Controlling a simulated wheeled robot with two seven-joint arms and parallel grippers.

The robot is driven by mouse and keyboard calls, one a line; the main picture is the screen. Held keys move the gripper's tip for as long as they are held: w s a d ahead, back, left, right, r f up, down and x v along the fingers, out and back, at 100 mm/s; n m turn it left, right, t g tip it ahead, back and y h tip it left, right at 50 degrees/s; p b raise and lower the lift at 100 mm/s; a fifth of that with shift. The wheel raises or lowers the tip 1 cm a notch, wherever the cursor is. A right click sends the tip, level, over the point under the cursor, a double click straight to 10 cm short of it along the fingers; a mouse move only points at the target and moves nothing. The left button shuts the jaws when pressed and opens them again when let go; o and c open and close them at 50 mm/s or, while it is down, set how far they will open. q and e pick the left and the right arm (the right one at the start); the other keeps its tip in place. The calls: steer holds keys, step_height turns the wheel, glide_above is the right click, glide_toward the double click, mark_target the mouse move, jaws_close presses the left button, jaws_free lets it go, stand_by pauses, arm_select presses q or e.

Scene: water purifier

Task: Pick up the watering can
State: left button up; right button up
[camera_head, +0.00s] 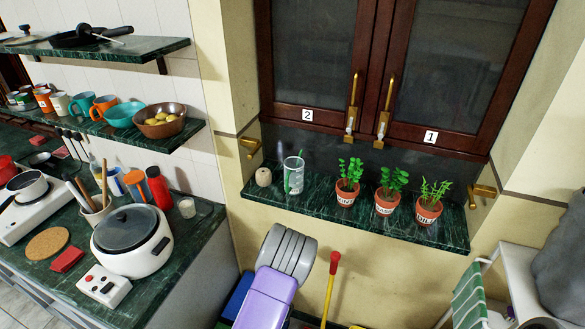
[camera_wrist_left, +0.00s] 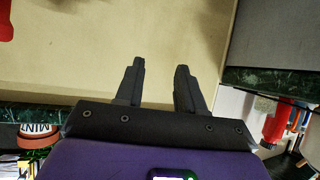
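A clear, upright container with green parts (camera_head: 293,175) stands on the dark green marble sill, between a small beige pot and the plants. It may be the watering can, but I cannot tell for sure. My left gripper (camera_wrist_left: 160,66) shows in the left wrist view with its two dark fingers apart and nothing between them. In the head view its fingers are not visible; only a purple and grey part of my arm shows below the sill. My right gripper is in neither view.
The sill (camera_head: 235,193) also holds several potted plants (camera_head: 384,201). A red-topped yellow handle (camera_head: 333,265) stands below it. Brass handles and cabinet doors are behind. A left counter holds a white rice cooker (camera_head: 132,250). A MINT pot (camera_wrist_left: 38,136) shows in the wrist view.

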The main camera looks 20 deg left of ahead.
mark_target(287, 182)
arm_select(q)
steer(key=w+r+t, duration=0.2)
steer(key=w+r, duration=0.2)
steer(key=r, duration=0.3)
steer(key=w+r+m+t+p, duration=0.1)
steer(key=w+r+t, duration=0.1)
steer(key=w+r, duration=0.2)
steer(key=w+a+r+t+p, duration=0.1)
steer(key=w+r+t, duration=0.1)
steer(key=r, duration=0.8)
steer(key=shift+w+m+t, duration=0.3)
steer(key=shift+w+m, duration=0.1)
steer(key=shift+w, duration=0.5)
steer(key=x, duration=0.3)
steer(key=shift+w+a+r, duration=0.2)
steer(key=shift+w+r, duration=0.1)
steer(key=shift+w+a+p, duration=0.15)
steer(key=shift+w+p, duration=0.15)
steer(key=shift+w, duration=0.4)
jaws_close()
